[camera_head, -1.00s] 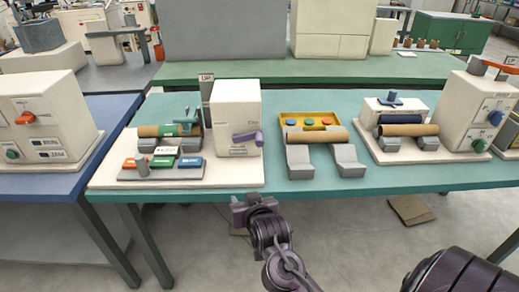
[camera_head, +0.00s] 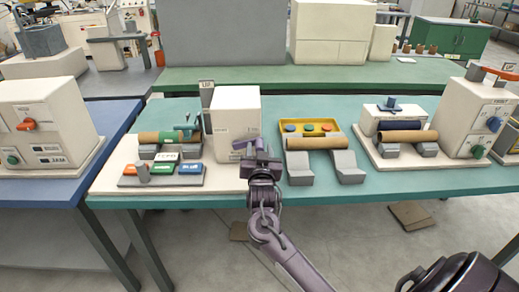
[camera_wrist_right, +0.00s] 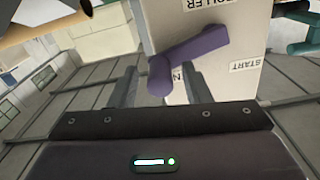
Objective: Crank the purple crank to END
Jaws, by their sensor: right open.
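The purple crank (camera_wrist_right: 200,50) is on the front of the white winder box (camera_head: 235,110). In the right wrist view its arm slopes up to the right from a rounded knob (camera_wrist_right: 158,78). My right gripper (camera_wrist_right: 160,72) is open, its two fingers on either side of the knob; whether they touch it is unclear. A START label (camera_wrist_right: 240,115) shows low on the box, and another label is mostly hidden behind the knob. My left gripper is not in view.
To the right are a yellow tray (camera_head: 308,125) and grey supports with a cardboard tube (camera_head: 317,143). The teal table's front edge (camera_head: 400,196) lies below.

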